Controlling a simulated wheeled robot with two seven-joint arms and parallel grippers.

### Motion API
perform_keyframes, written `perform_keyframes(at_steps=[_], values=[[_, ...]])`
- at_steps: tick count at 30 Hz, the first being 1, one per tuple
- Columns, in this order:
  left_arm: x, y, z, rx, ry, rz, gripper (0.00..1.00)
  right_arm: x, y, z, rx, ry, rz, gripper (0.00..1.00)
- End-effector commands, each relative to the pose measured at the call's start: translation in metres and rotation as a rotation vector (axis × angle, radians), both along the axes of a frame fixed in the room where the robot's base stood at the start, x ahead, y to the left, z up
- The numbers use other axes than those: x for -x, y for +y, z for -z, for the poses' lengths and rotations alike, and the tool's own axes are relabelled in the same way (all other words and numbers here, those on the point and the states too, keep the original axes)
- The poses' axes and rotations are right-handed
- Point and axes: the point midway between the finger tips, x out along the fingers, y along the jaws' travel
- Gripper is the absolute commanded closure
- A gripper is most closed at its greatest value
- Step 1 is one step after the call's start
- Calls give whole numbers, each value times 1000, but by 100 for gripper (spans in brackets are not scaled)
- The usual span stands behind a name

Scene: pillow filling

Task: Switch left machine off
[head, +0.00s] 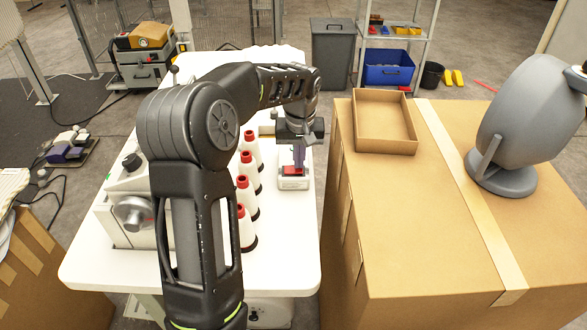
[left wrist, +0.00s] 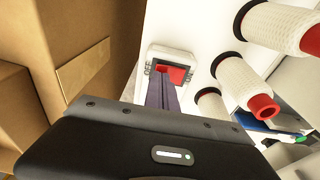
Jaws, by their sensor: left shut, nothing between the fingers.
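A white switch box with a red rocker (head: 292,171) sits on the white machine table, right of the thread cones. In the left wrist view the red rocker (left wrist: 178,74) shows in its white housing, partly hidden by my fingers. My left gripper (head: 298,160) is shut and empty, its fingertips pointing down at the red rocker, touching it or just above; I cannot tell which. In the left wrist view my fingers (left wrist: 163,92) reach over the rocker's left side. The machine body (head: 125,210) stands on the table's left, partly behind my left arm. My right gripper is not in view.
Several white thread cones (head: 245,183) with red tips stand left of the switch box. A large cardboard box (head: 410,230) on the right carries an open cardboard tray (head: 414,145) and a grey round device (head: 525,115). A gap separates the table and the box.

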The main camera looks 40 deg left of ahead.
Motion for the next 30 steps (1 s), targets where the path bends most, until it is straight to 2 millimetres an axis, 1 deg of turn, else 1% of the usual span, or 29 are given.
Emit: perform_keyframes(at_steps=[10, 14, 17, 30], values=[[0, 0, 6, 0, 0, 0, 100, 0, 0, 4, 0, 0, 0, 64], [0, 0, 4, 0, 0, 0, 100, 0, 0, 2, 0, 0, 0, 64], [0, 0, -2, 0, 0, 0, 100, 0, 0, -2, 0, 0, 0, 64], [0, 0, -40, 0, 0, 0, 100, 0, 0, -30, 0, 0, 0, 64]])
